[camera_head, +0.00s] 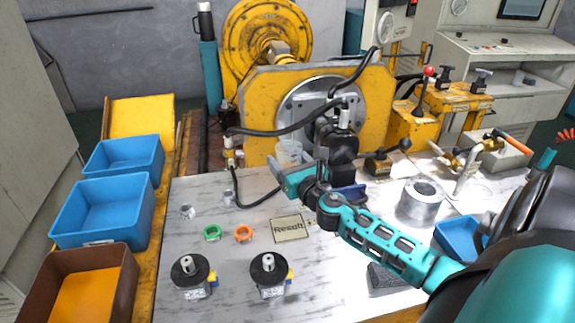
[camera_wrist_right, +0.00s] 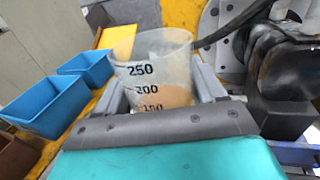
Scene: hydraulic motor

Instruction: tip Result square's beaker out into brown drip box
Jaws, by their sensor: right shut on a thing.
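My right gripper (camera_head: 282,173) is shut on a clear beaker (camera_head: 289,151) and holds it above the table, in front of the yellow machine. In the right wrist view the beaker (camera_wrist_right: 155,72) stands close to upright between the fingers. It has black marks such as 250 and a pale orange content low inside. The Result square (camera_head: 289,229) is a beige label on the table with nothing standing on it. The brown drip box (camera_head: 123,287), with an orange-yellow inside, is at the lower left, far from the gripper. My left gripper is not in view.
Two blue bins (camera_head: 102,212) (camera_head: 125,155) stand behind the brown box. Two black-topped motors (camera_head: 190,272) (camera_head: 268,270), a green ring (camera_head: 212,233) and an orange ring (camera_head: 243,233) lie on the table between. A black hose (camera_head: 262,203) curves near the beaker.

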